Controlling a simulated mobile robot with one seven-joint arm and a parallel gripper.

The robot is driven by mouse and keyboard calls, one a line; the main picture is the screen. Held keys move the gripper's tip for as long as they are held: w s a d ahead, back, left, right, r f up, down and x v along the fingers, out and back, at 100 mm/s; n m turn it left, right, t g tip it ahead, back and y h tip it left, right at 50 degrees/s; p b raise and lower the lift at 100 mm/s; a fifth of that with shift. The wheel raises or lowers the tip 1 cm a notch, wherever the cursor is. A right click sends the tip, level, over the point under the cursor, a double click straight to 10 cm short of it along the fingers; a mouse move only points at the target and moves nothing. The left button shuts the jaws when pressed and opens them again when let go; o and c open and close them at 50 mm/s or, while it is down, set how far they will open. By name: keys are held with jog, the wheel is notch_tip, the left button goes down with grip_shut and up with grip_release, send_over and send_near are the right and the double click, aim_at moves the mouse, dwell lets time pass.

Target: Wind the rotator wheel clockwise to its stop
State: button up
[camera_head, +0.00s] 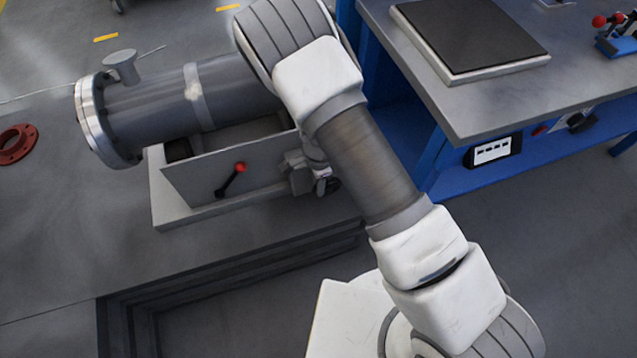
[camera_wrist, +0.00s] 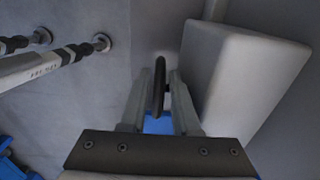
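The rotator wheel (camera_wrist: 159,86) shows in the wrist view as a thin dark ring seen nearly edge-on, beside a pale box-shaped housing (camera_wrist: 245,80). My gripper (camera_wrist: 161,80) has its fingers on either side of the wheel. The fingers look apart, with a gap around the rim; I cannot tell if either one touches it. In the head view my arm hides the wheel, and only part of my gripper's end shows beside the cradle. The grey flanged shell (camera_head: 150,105) lies on its side on a light cradle (camera_head: 185,212).
A lever with a red knob (camera_head: 238,168) is on the cradle's front. A red ring (camera_head: 16,143) lies at the left. A blue-framed bench (camera_head: 480,110) with a dark plate stands at the right. In the wrist view, metal rods (camera_wrist: 45,60) stick out at the left.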

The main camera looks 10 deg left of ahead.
grip_shut()
jog(key=shift+w+d+y+b, duration=0.15)
jog(key=shift+y+b, duration=0.15)
jog(key=shift+b, duration=0.2)
jog(key=b, duration=0.1)
jog(key=g+y+b, duration=0.1)
jog(key=y+b, duration=0.1)
jog(key=shift+w+d+r+g, duration=0.15)
jog(key=shift+w+d+g, duration=0.1)
jog(key=shift+d+g, duration=0.15)
jog(key=shift+w+d+r+g+y+b, duration=0.1)
jog(key=shift+w+d+g+y+b, duration=0.15)
jog(key=shift+g+y+b, duration=0.55)
jog(key=shift+w+d+r+g+y+b, duration=0.15)
jog(key=shift+d+y+b, duration=0.25)
jog(key=shift+y, duration=0.7)
grip_release()
